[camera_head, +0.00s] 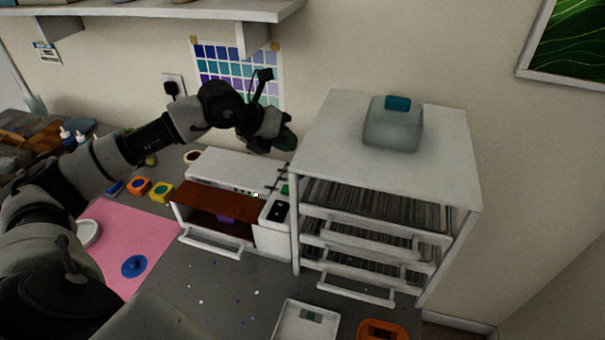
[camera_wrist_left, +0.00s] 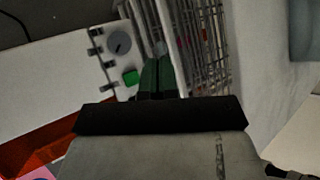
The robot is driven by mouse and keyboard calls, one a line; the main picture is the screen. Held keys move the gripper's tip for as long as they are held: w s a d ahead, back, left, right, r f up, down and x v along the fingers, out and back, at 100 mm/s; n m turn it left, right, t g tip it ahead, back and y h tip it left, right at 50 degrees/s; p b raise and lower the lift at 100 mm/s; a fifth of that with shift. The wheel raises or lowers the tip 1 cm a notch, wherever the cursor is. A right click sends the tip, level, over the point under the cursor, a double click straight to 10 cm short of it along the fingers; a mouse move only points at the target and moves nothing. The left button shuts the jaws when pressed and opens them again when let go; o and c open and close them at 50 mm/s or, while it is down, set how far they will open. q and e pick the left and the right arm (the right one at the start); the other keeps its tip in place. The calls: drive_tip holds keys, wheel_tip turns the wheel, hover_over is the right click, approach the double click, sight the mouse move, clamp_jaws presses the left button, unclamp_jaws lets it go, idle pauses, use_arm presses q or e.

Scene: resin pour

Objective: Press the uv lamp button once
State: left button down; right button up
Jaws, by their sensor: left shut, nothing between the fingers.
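The uv lamp (camera_head: 235,170) is a white box with a reddish-brown front panel, standing at the back of the bench. It also shows in the left wrist view (camera_wrist_left: 55,75). A green square button (camera_wrist_left: 130,77) sits on its white control panel below a grey round dial; in the head view the green button (camera_head: 284,188) is small, at the lamp's right end. My left gripper (camera_head: 286,141) is shut and empty, above the lamp's right end. In the left wrist view its dark green fingertips (camera_wrist_left: 158,72) appear just right of the button. Contact is not visible. My right gripper is out of view.
A white rack (camera_head: 450,180) with wire shelves and drawers stands close to the right of my left gripper, with a grey container (camera_head: 392,125) on top. A pink mat (camera_head: 110,225) and small colored pots lie left. A scale (camera_head: 306,320) stands at the front.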

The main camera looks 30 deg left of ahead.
sight(286, 187)
use_arm(q)
drive_tip(key=f+b, duration=0.1)
drive_tip(key=s+f+b, duration=0.1)
drive_tip(key=f, duration=0.1)
drive_tip(key=shift+f+b, duration=0.25)
drive_tip(key=shift+b, duration=0.05)
wheel_tip(286, 187, down, 4)
drive_tip(key=b, duration=0.2)
drive_tip(key=shift+r+b, duration=0.1)
drive_tip(key=shift+b, duration=0.2)
drive_tip(key=shift+f+b, duration=0.5)
drive_tip(key=shift+f, duration=0.05)
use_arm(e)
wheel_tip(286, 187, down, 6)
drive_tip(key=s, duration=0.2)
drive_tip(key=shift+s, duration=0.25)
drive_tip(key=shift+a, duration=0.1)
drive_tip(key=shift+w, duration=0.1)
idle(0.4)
use_arm(q)
drive_tip(key=shift+f, duration=0.1)
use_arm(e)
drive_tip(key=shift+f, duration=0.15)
